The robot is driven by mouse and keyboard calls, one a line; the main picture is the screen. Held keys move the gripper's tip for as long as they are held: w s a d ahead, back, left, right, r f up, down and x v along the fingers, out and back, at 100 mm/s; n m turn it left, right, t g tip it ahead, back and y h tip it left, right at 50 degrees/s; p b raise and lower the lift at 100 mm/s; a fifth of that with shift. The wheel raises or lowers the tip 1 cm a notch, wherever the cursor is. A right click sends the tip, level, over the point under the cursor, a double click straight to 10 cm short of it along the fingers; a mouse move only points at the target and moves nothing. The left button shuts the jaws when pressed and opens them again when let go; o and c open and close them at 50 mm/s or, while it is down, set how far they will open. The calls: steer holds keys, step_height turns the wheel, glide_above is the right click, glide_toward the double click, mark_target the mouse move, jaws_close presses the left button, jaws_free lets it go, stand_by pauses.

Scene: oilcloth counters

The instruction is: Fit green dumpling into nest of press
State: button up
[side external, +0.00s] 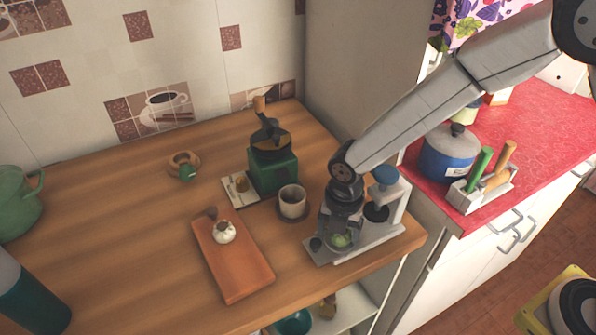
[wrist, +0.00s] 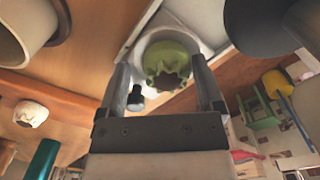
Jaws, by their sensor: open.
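The green dumpling (side external: 341,240) is at the front left of the grey press (side external: 365,240), directly under my gripper (side external: 342,222). In the wrist view the green dumpling (wrist: 178,50), with its scalloped opening, lies within the pale round nest (wrist: 147,45) of the press. I cannot tell how deeply it sits. My gripper's two fingers stand apart on either side of the dumpling, with gaps between them and it. The press's blue knob (side external: 386,175) is raised behind and to the right, above a dark round head (side external: 376,212).
A white dumpling (side external: 224,233) rests on a reddish wooden board (side external: 245,275) at the left. The counter's front edge is near the press.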

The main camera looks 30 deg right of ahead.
mark_target(351, 246)
steer(key=shift+s+d+f, duration=0.15)
steer(key=shift+s+f, duration=0.05)
steer(key=shift+s, duration=0.25)
step_height(351, 246, up, 13)
steer(key=shift+w+f, duration=0.15)
steer(key=shift+w, duration=0.05)
stand_by(0.7)
steer(key=s+d+m+g+y, duration=0.15)
steer(key=s+m, duration=0.25)
steer(key=m, duration=0.6)
steer(key=s+d+m+t+y, duration=0.1)
steer(key=s+d+m, duration=0.2)
steer(key=m, duration=0.7)
steer(key=d+f+m+t+h, duration=0.1)
steer(key=d+f+m, duration=0.1)
steer(key=d, duration=0.5)
steer(key=s+d+f+m+t+h, duration=0.1)
steer(key=d+m+t, duration=0.1)
steer(key=d+m, duration=0.3)
steer(key=d, duration=0.3)
steer(key=shift+s+d+f, duration=0.2)
steer(key=shift+f, duration=0.2)
steer(key=shift+h, duration=0.25)
